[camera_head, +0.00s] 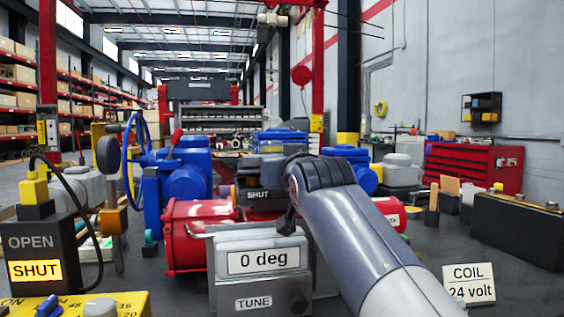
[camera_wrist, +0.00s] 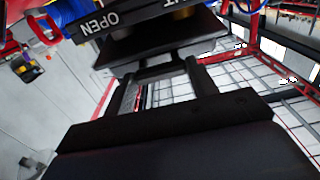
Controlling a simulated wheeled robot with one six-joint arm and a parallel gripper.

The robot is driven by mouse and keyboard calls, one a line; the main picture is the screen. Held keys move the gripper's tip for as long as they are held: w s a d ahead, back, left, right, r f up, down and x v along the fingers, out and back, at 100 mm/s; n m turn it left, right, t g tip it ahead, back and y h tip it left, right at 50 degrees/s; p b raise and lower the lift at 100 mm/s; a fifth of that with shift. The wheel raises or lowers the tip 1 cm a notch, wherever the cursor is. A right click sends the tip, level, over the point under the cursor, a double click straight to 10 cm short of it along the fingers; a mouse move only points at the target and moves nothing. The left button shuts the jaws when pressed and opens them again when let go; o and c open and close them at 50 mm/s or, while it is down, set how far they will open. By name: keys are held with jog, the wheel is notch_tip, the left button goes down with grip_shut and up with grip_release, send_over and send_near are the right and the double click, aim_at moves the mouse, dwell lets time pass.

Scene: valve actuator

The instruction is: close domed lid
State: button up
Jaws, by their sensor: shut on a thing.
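The red actuator (camera_head: 190,238) lies behind the grey "0 deg" box. A black block marked SHUT (camera_head: 258,195) sits on top of it, partly behind my arm. In the wrist view my gripper (camera_wrist: 163,72) has its two dark fingers on a dark, flat-faced piece (camera_wrist: 160,42), right by a black block marked OPEN (camera_wrist: 97,24). I cannot make out a dome shape on this piece, so I cannot tell if it is the domed lid. My fingertips are hidden behind my wrist in the head view.
The grey box (camera_head: 262,262) marked "0 deg" and TUNE stands in front. An OPEN/SHUT panel (camera_head: 45,255) is at left, a COIL sign (camera_head: 469,284) at right. A blue valve (camera_head: 180,180) with a handwheel stands behind left. Floor shows between the benches.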

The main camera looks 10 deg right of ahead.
jog(key=shift+w+f, duration=0.15)
jog(key=shift+f, duration=0.35)
jog(key=o, duration=1.1)
jog(key=shift+w, duration=0.15)
jog(key=shift+o, duration=1.4)
jog(key=shift+r, duration=0.2)
jog(key=shift+s, duration=0.25)
